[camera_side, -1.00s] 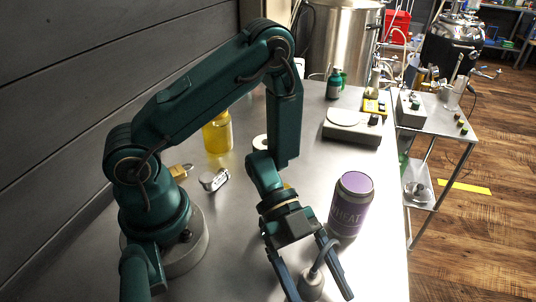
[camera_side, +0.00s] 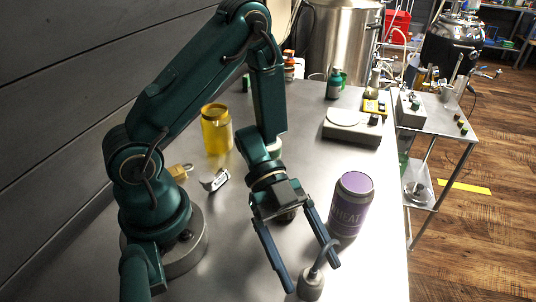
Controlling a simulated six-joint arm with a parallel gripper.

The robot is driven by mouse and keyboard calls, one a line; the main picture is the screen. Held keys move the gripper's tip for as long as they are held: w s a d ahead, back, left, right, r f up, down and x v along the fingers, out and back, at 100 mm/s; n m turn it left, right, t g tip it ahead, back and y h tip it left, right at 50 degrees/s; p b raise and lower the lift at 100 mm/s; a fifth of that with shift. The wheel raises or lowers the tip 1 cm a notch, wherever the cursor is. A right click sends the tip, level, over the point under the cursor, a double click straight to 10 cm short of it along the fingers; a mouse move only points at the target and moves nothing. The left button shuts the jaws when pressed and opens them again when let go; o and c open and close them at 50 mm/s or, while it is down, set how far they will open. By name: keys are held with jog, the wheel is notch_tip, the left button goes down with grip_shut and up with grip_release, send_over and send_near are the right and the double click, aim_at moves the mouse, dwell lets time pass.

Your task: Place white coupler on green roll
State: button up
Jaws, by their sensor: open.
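My gripper (camera_side: 311,276) is open at the front of the steel table, fingers pointing down and toward the camera. Nothing is held between them. A small grey weight-like piece with a bent stem (camera_side: 311,288) stands by the fingertips, apparently not gripped. A pale round piece (camera_side: 274,148), possibly the white coupler, shows partly behind my forearm; the arm hides most of it. I cannot make out a green roll for certain. A dark round thing (camera_side: 287,214) under my gripper is mostly hidden.
A purple-topped can (camera_side: 350,205) stands close right of my gripper. A silver fitting (camera_side: 215,180), a brass padlock (camera_side: 180,172) and a yellow jar (camera_side: 216,130) are at left. A scale (camera_side: 351,126) and a green bottle (camera_side: 334,86) stand farther back. The front right table is clear.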

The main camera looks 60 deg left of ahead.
notch_tip(320, 180, up, 15)
jog(key=w+r+m+t+y, duration=0.1)
jog(key=w+r+t+y, duration=0.15)
jog(key=w+t, duration=0.55)
jog(key=w+r+t+y, duration=0.2)
jog(key=w+t+y, duration=0.15)
jog(key=w, duration=0.85)
jog(key=m+g+y, duration=0.7)
jog(key=m+g, duration=0.2)
jog(key=g, duration=0.3)
send_over(312, 275)
notch_tip(312, 275, down, 5)
jog(key=shift+t, duration=0.25)
notch_tip(312, 275, down, 11)
jog(key=shift+r, duration=0.1)
jog(key=shift+f, duration=2.55)
